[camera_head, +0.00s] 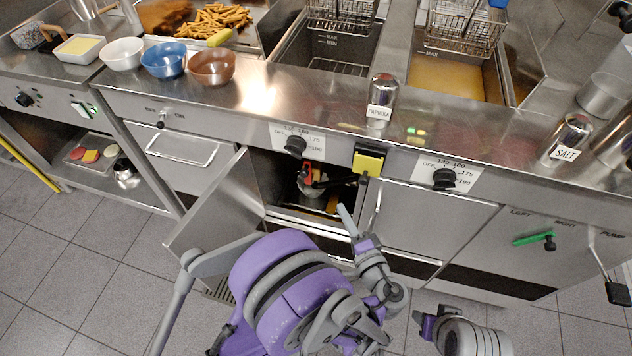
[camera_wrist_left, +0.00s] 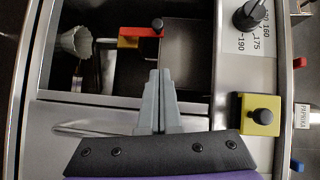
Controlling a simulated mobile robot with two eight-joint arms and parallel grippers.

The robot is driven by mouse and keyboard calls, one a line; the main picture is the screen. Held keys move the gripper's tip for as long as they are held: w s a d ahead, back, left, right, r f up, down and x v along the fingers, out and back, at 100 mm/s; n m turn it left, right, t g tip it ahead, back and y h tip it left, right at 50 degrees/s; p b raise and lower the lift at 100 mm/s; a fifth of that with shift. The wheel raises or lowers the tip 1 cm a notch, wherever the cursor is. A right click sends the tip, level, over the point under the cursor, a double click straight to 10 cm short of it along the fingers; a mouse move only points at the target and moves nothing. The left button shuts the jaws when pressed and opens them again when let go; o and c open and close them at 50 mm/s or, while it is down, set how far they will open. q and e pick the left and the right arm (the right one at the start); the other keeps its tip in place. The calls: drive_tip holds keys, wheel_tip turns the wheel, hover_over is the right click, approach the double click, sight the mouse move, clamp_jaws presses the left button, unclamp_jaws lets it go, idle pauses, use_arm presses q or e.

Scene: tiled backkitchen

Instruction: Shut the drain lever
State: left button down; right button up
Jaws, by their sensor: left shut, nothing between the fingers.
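The red drain lever (camera_head: 307,173) is inside the open cabinet under the left fryer. In the left wrist view the red lever (camera_wrist_left: 140,32) lies across the picture above a yellow part, with a dark knob at its right end. My left gripper (camera_head: 343,209) is in front of the cabinet opening, to the lower right of the lever. In the left wrist view its grey fingers (camera_wrist_left: 160,74) are together and empty, apart from the lever. My right gripper (camera_head: 426,323) is low at the bottom, partly hidden, its fingers unclear.
The cabinet door (camera_head: 215,205) stands open to the left. A yellow block with a black knob (camera_head: 368,160) juts from the panel above my left gripper, beside control dials. A green lever (camera_head: 534,238) is on the right panel. Bowls and shakers stand on the counter.

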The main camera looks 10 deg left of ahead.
use_arm(q)
drive_tip(key=b, duration=0.1)
approach(308, 168)
drive_tip(key=w+d, duration=0.1)
drive_tip(key=w, duration=0.2)
drive_tip(key=shift+w+a+f+b, duration=0.1)
drive_tip(key=shift+w+a+b, duration=0.15)
drive_tip(key=shift+a, duration=0.65)
drive_tip(key=shift+w+a+f+b, duration=0.1)
drive_tip(key=shift+w+a+b, duration=0.15)
drive_tip(key=shift+a, duration=0.6)
drive_tip(key=shift+a+r, duration=0.1)
drive_tip(key=shift+r, duration=0.05)
